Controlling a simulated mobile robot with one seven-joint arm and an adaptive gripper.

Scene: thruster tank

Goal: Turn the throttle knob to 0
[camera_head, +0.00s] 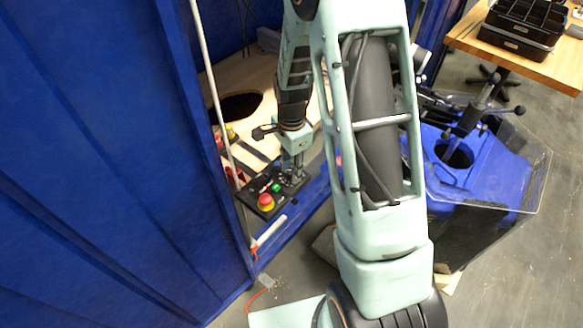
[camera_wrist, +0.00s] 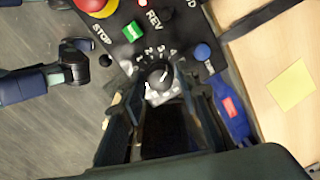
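The throttle knob (camera_wrist: 158,78) is a round dark knob with white marks, on a black control panel (camera_wrist: 104,45). The numerals 1 to 4 show along its far side; I see no 0, and I cannot tell exactly where its pointer aims. My gripper (camera_wrist: 160,100) is over the panel, its two dark fingers apart on either side of the knob's near side. I cannot tell whether they touch it. In the head view my gripper (camera_head: 292,175) points down at the right end of the panel (camera_head: 262,210) and hides the knob.
The panel carries a red-and-yellow stop button (camera_head: 265,202), a green button (camera_head: 276,188) and a blue button (camera_wrist: 202,52). A wooden board (camera_wrist: 275,65) lies beside it. A blue wall (camera_head: 100,150) and a white pole (camera_head: 212,80) stand at left in the head view.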

